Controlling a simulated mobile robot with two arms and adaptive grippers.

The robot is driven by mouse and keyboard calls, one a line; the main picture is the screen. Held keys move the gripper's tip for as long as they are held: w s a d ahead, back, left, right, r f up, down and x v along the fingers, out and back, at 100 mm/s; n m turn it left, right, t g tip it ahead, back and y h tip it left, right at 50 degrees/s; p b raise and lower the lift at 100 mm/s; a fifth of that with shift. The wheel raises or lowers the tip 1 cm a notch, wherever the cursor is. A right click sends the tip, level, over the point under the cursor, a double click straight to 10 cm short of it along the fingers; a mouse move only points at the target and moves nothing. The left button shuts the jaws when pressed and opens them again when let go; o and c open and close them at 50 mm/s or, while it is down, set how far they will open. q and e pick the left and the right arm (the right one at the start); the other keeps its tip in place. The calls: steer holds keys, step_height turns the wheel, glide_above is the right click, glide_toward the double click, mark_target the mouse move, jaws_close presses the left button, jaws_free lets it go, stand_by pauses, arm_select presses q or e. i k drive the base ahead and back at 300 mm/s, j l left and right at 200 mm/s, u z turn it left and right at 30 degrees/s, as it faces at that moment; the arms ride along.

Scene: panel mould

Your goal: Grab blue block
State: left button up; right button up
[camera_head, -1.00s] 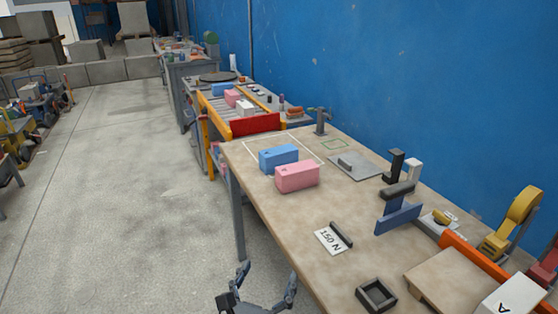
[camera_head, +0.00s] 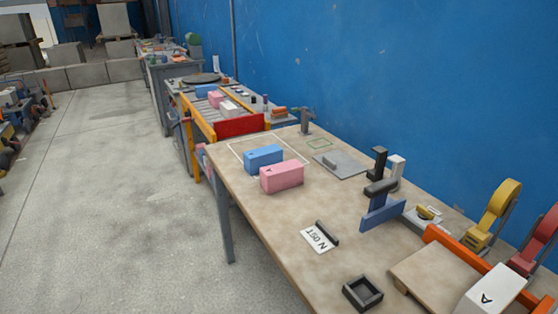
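A blue block (camera_head: 263,158) lies on the tan table (camera_head: 252,205) inside a white outlined area near the table's far left end. A pink block (camera_head: 281,177) sits just in front of it and hides part of its near side. Another, smaller blue block (camera_head: 215,98) lies further back on the conveyor-like bench with the yellow frame. Neither of my grippers is in view.
A label card reading 150 N (camera_head: 317,239), a dark square tray (camera_head: 362,293), a grey plate (camera_head: 340,164) and a blue-and-black clamp-like fixture (camera_head: 380,207) stand on the table. A red panel (camera_head: 240,126) is beyond its far end.

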mark_target(253, 159)
steer(key=i+j+z, duration=0.15)
steer(key=z, duration=0.35)
steer(key=i+j+z, duration=0.1)
steer(key=j+z, duration=0.35)
